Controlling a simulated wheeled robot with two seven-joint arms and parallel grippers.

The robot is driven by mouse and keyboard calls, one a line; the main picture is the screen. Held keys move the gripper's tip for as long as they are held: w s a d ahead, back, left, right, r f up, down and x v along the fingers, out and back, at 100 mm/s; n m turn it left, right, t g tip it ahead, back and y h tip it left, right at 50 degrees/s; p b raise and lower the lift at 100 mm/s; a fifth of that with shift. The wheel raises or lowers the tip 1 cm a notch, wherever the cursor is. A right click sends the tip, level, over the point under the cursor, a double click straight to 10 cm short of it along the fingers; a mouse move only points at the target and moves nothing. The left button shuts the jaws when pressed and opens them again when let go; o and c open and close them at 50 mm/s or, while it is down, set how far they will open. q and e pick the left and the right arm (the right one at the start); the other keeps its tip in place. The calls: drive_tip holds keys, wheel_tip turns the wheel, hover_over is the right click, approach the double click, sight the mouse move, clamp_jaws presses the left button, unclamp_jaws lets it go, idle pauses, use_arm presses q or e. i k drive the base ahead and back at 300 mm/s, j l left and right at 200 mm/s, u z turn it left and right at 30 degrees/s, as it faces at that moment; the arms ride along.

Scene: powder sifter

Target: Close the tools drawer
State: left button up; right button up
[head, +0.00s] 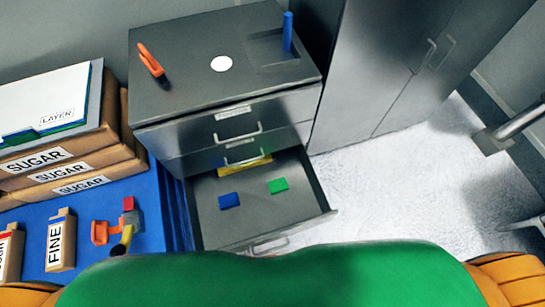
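A dark grey drawer cabinet (180,85) stands in the upper middle of the head view. Its lowest visible drawer (240,232) is pulled well out, while the drawers above it look shut. The open drawer has a metal handle (268,246) on its front, close to the bottom of the view. Inside it lie a blue block (229,201), a green block (278,185) and a yellow item (245,166) partly under the drawer above. I cannot read the drawer labels. Neither of my grippers is in view.
An orange clip-like object (150,60), a white disc (221,64) and a blue upright cylinder (287,31) are on the cabinet top. A blue table (90,258) with sugar boxes (65,165) stands left. A tall grey cupboard (370,70) stands right. Pale floor (400,190) is clear.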

sight(261, 217)
drive_tip(key=k, duration=1.2)
